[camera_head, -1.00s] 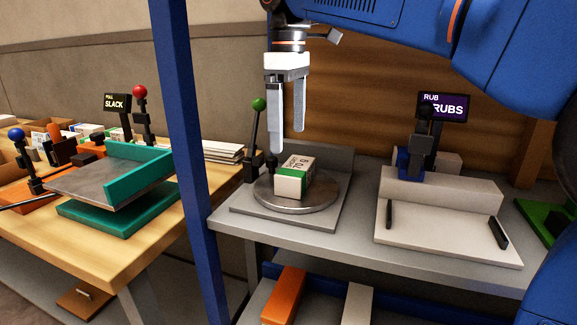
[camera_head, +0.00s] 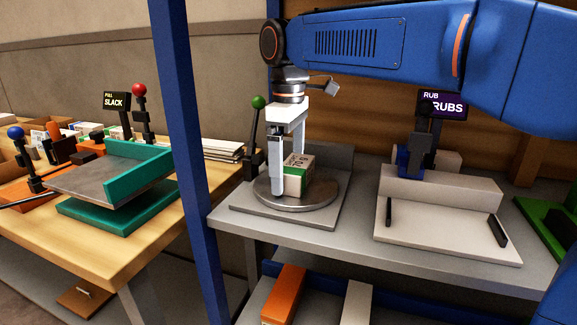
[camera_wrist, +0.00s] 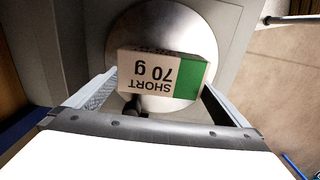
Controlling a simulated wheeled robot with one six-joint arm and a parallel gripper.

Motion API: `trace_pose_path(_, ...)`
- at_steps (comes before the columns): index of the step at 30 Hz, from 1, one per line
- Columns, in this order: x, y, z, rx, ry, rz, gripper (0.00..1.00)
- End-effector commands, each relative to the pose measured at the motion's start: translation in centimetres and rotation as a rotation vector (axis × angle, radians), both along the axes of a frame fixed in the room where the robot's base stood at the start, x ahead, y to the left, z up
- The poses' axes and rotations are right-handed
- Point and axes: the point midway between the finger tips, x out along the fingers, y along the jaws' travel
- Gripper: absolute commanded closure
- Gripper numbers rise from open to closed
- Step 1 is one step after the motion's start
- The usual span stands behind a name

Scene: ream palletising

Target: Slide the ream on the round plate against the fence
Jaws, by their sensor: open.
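The ream (camera_head: 296,184) is a small cream block with a green band, lying on the round metal plate (camera_head: 325,200). In the wrist view the ream (camera_wrist: 160,72) reads "SHORT 70 g" upside down, and the plate (camera_wrist: 160,18) shows around it. The fence (camera_head: 338,158) is a low grey wall behind the plate; a gap shows between it and the ream. My gripper (camera_head: 287,178) is open and lowered at the ream's left side, one finger in front. In the wrist view the fingers lie left and right of the ream; whether either touches it, I cannot tell.
A green-knobbed lever (camera_head: 258,104) stands left of the plate. A pale fixture (camera_head: 440,228) with two black posts sits to the right. A blue upright post (camera_head: 183,130) stands at the left. A teal tilted tray (camera_head: 115,180) is on the wooden table.

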Motion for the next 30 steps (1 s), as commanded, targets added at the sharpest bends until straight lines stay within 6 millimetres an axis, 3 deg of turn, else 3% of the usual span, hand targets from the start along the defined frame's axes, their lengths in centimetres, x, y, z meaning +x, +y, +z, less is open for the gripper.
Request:
trace_pose_path(2, 0.0, 0.0, 0.0, 0.0, 0.0, 0.0, 0.02)
trace_pose_path(6, 0.0, 0.0, 0.0, 0.0, 0.0, 0.0, 0.36)
trace_pose_path(7, 0.0, 0.0, 0.0, 0.0, 0.0, 0.0, 0.38)
trace_pose_path(20, 0.4, -0.1, 0.0, 0.0, 0.0, -0.002, 0.37)
trace_pose_path(30, 3.3, -1.2, 0.0, 0.0, 0.0, -0.004, 0.37)
